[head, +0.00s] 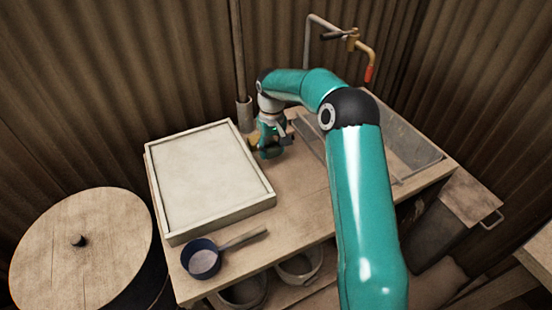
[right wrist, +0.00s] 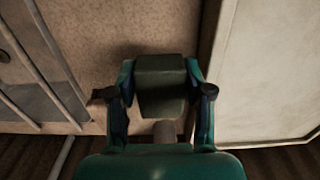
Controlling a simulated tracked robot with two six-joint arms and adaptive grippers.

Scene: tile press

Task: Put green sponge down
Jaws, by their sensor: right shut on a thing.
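My right gripper (head: 270,148) is over the back part of the wooden table (head: 305,205), between the framed pale slab and the sink. In the right wrist view, a dark green sponge (right wrist: 162,80) sits between the two fingers of this gripper (right wrist: 160,97), which is shut on it. The wrist view shows bare table surface beyond the sponge. I cannot tell whether the sponge touches the table. In the head view the gripper mostly hides the sponge. My left gripper is in neither view.
The framed pale slab (head: 205,175) is left of the right gripper. A sink (head: 405,145) is to the right, under a tap (head: 365,55). A blue ladle (head: 203,260) lies near the front edge. A lidded barrel (head: 85,245) stands left. The table's middle is clear.

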